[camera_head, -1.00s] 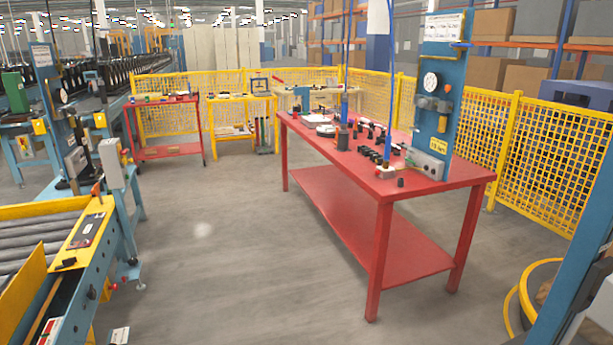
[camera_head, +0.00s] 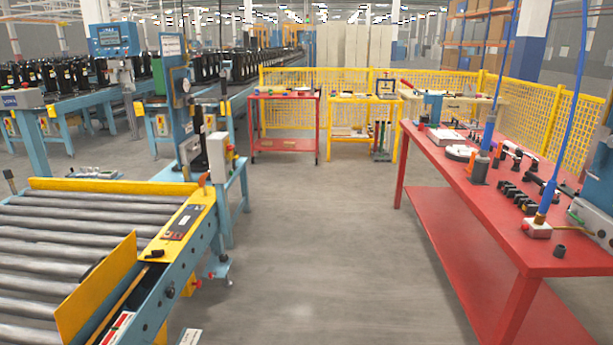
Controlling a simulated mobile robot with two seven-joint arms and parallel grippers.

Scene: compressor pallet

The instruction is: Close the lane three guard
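No guard marked as lane three can be picked out for certain. A yellow upright plate (camera_head: 95,290) stands at the near edge of the roller conveyor (camera_head: 70,237) at the lower left; I cannot tell whether it is a guard. A low yellow rail (camera_head: 110,186) runs along the conveyor's far edge. A yellow corner panel (camera_head: 185,232) with a dark control strip and an orange lever sits at the conveyor's right end. Neither of my grippers shows in the head view.
A red workbench (camera_head: 475,215) with tools and small parts stands at the right. A red cart (camera_head: 284,125) and a yellow table (camera_head: 361,128) stand at the back before yellow mesh fencing (camera_head: 545,110). The grey floor (camera_head: 310,250) between conveyor and workbench is clear.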

